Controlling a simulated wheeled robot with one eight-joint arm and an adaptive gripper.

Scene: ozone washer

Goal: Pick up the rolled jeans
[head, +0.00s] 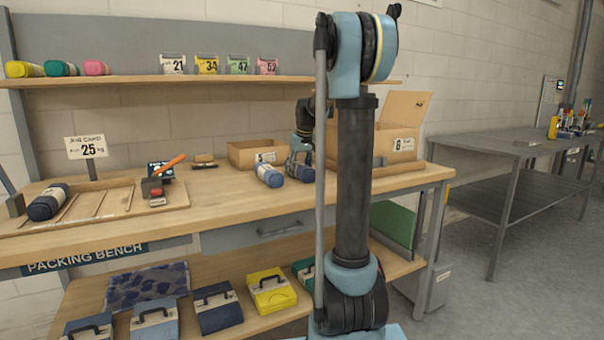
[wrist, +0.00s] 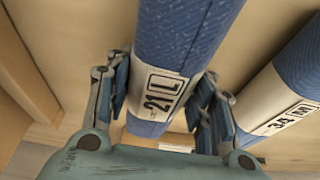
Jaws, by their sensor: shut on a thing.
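My gripper (head: 301,158) is over the bench, with its fingers on both sides of a dark blue rolled pair of jeans (head: 302,172). In the wrist view my gripper (wrist: 165,97) is shut on this roll (wrist: 183,40), whose white band reads "21 L". A second, lighter blue roll (head: 268,175) lies just left of it in the head view. In the wrist view that second roll (wrist: 285,95) is at the right, apart from the fingers, with a band reading "34 M". I cannot tell whether the held roll touches the bench.
A slatted wooden tray (head: 105,204) holding a dark roll (head: 48,202) is at the bench's left. An open cardboard box (head: 258,152) stands behind the rolls, and a larger carton (head: 396,143) to the right. The front middle bench is clear.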

